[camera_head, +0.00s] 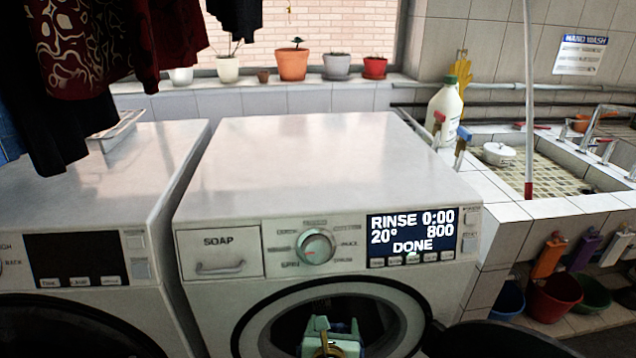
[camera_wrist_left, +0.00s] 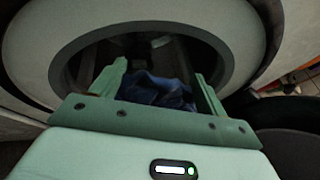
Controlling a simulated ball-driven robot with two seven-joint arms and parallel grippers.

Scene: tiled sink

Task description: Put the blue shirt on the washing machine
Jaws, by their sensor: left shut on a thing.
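The washing machine (camera_head: 310,160) stands in the middle of the head view, its flat white top bare and its display reading "DONE". Its round front opening also shows in the left wrist view (camera_wrist_left: 225,45). My left gripper (camera_head: 330,325) is in front of that opening, low in the head view. In the left wrist view, dark blue cloth, the blue shirt (camera_wrist_left: 155,90), lies between the fingers, and the gripper is shut on it. The shirt is crumpled at the drum mouth; how much is still inside is too dark to tell. My right gripper is not in view.
A second machine (camera_head: 100,190) stands close at left, under dark hanging clothes (camera_head: 85,75). A detergent bottle (camera_head: 445,108) and clothes pegs are beside the top's right back corner. A tiled sink (camera_head: 560,165) is at right. A dark round thing (camera_head: 510,342) is at lower right.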

